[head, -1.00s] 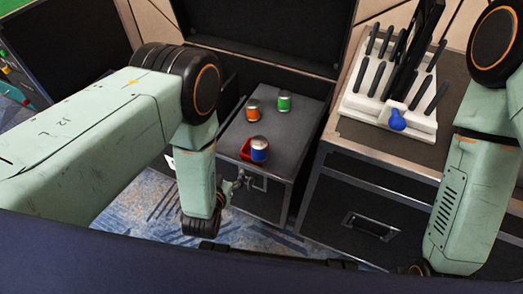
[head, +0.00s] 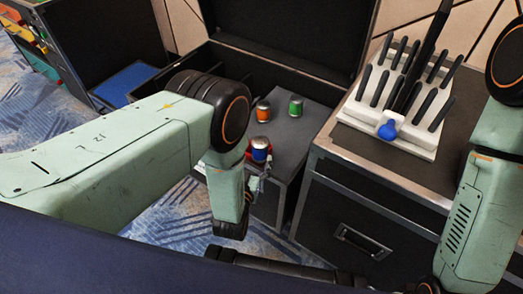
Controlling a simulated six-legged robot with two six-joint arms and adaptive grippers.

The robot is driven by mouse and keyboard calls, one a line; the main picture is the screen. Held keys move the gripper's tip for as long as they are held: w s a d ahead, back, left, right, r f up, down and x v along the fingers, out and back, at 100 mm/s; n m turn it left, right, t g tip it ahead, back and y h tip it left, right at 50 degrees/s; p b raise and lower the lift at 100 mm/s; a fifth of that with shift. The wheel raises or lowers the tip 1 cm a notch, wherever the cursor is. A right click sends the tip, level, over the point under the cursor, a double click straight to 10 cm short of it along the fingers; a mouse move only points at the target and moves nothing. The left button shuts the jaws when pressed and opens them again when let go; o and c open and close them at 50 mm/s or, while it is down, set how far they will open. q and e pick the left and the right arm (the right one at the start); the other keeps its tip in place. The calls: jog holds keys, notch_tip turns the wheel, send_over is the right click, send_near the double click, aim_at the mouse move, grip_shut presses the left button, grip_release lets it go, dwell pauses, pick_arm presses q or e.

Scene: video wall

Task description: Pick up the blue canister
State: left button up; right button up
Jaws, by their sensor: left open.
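The blue canister (head: 260,152), with a silver lid, stands upright near the front edge of a dark grey case top (head: 290,145) in the head view. A red piece (head: 250,143) shows beside and behind it; I cannot tell its full shape. My left gripper (head: 262,182) is open and empty, just below and in front of the canister in the picture, near the case's front face. It looks apart from the canister. My right arm is at the right edge, and its gripper does not show.
An orange can (head: 263,112) and a green can (head: 295,106) stand farther back on the same top. To the right, a larger case (head: 380,165) carries a white rack (head: 400,120) of black handsets and a blue knob-like thing (head: 387,132). A raised black lid (head: 290,35) stands behind.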

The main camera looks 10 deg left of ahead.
aim_at(258, 151)
pick_arm(q)
jog(key=shift+w, duration=0.3)
jog(key=b+x, duration=0.1)
jog(key=x, duration=0.1)
jog(key=b+x, duration=0.1)
jog(key=x, duration=0.1)
jog(key=b+x, duration=0.1)
jog(key=x, duration=0.1)
jog(key=shift+w+d+f+b, duration=0.25)
jog(key=shift+d+f+b, duration=0.1)
jog(key=shift+f, duration=0.15)
jog(key=shift+w, duration=0.35)
jog(key=shift+s, duration=0.1)
jog(key=shift+c, duration=0.9)
jog(key=c, duration=1.3)
notch_tip(258, 151, up, 10)
jog(key=p, duration=0.4)
jog(key=shift+p, duration=0.4)
